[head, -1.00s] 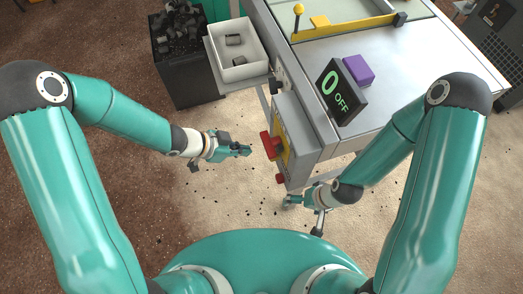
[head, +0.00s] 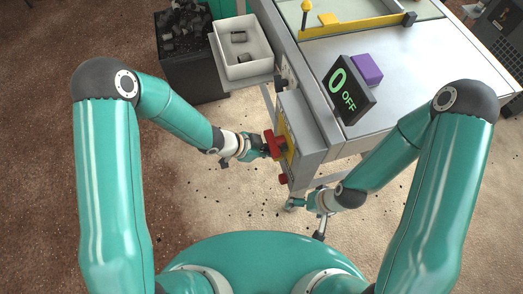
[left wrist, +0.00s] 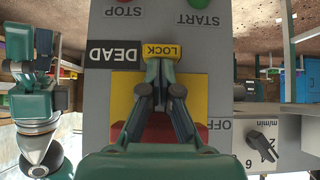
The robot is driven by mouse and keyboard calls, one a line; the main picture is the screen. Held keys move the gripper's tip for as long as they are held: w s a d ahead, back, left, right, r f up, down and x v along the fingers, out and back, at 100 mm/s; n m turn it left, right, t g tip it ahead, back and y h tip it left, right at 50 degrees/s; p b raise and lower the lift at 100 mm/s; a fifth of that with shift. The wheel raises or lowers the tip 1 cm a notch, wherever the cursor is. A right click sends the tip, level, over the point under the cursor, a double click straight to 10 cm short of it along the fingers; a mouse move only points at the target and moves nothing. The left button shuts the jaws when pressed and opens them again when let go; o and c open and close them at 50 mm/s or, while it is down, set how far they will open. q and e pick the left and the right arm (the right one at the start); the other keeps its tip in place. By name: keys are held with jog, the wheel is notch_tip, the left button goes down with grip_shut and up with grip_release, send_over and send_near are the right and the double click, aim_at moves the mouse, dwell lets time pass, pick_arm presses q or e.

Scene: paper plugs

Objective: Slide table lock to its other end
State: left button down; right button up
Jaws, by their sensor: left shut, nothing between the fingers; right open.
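My left gripper (left wrist: 158,64) is shut and empty in front of the control panel. A red handle (head: 274,143) there is partly hidden by the fingers. My right gripper (head: 291,204) is open and empty, low beside the machine's leg.
A black DEAD sign (left wrist: 113,54) is beside the label. A tilted 0 OFF display (head: 342,91) and purple block (head: 367,70) are on the table. A white bin (head: 241,52) with dark plugs and a dark crate (head: 187,60) stand left. Speckled floor is open at left.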

notch_tip(320, 180, down, 2)
jog(key=shift+s+f+b, duration=0.15)
jog(key=shift+b, duration=1.1)
